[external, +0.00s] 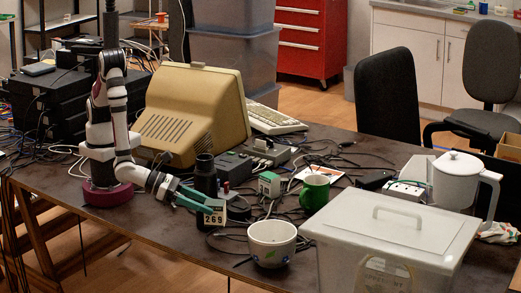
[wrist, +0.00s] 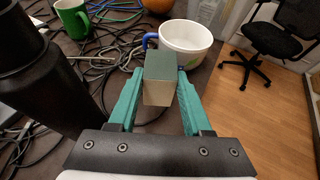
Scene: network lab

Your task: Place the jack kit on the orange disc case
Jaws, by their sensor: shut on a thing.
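My gripper (external: 196,203) is shut on a small box, apparently the jack kit (external: 214,217), with a cream face marked 269. In the wrist view the box (wrist: 158,75) has a grey-green top and a pale near face, between the green fingers of my gripper (wrist: 158,92). It is held at the table's front side, left of the white bowl-like mug. A rounded orange thing (wrist: 158,5) is cut off by the top edge of the wrist view; I cannot tell whether it is the orange disc case. No orange disc case shows clearly in the external view.
A dark bottle (external: 205,176) stands close behind my gripper. The white mug (external: 272,243) is just beyond the box, the green mug (external: 314,194) farther back. A lidded plastic bin (external: 395,228) fills the right front. Cables cover much of the table.

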